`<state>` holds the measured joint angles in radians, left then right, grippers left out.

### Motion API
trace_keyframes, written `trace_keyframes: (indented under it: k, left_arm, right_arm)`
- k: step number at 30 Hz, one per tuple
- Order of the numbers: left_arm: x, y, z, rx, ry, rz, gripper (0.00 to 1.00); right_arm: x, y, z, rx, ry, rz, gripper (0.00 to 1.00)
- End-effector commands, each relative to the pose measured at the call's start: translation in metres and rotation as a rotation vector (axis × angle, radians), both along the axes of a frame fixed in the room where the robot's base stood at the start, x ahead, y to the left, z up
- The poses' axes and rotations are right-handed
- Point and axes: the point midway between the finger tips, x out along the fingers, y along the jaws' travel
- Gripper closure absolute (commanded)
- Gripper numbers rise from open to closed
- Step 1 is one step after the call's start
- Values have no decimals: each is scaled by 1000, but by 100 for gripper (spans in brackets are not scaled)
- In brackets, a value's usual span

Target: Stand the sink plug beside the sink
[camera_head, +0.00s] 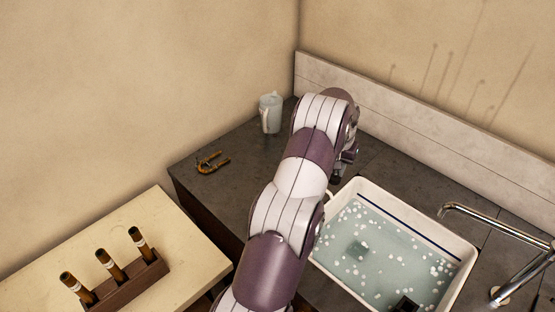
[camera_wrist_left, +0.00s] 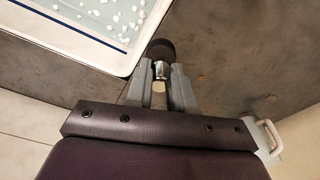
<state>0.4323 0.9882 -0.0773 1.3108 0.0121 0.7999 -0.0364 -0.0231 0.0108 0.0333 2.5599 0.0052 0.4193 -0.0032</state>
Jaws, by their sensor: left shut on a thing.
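The sink (camera_head: 418,219) is a white basin of bluish water with white suds, set in the dark counter. Its rim also shows in the left wrist view (camera_wrist_left: 124,62). My left gripper (camera_wrist_left: 160,80) is shut on the sink plug (camera_wrist_left: 161,49), a dark round piece with a shiny metal part between the fingers. The plug is over the counter just beside the sink's rim; I cannot tell whether it touches the counter. In the head view my left arm covers most of the gripper (camera_head: 342,172). My right gripper is not in view.
A pale mug (camera_head: 270,113) stands at the counter's back corner. A U-shaped brass piece (camera_head: 212,163) lies on the left counter. A metal tap (camera_head: 500,228) reaches over the sink's right side. A brown rack (camera_head: 128,282) holds three tubes on the pale table.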

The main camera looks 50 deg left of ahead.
Motion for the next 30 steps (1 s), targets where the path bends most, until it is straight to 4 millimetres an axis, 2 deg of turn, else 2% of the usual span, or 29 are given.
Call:
trace_keyframes:
  k: [1,3,6,8,11,14,18,21,24,27,30]
  left_arm:
    - [-4,19,18,4,-3,62,100]
    - [-10,40,35,6,-1,141,100]
    - [-18,58,51,8,3,213,100]
    - [-21,66,53,9,4,237,100]
    - [-29,86,41,8,7,252,100]
    - [-39,115,24,8,6,252,100]
    - [-52,151,8,8,7,250,100]
    - [-57,168,-4,8,5,247,100]
    - [-59,175,-13,9,5,244,100]
    - [-60,175,-33,7,7,244,100]
    - [-60,175,-45,7,6,243,100]
  right_arm:
    - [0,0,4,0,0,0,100]
    - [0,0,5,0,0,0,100]
    - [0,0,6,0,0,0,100]
    - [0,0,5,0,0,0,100]
    - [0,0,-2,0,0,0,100]
    - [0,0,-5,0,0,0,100]
    - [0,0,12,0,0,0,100]
    - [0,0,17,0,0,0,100]
    - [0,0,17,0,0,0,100]
    - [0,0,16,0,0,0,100]
    - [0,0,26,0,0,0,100]
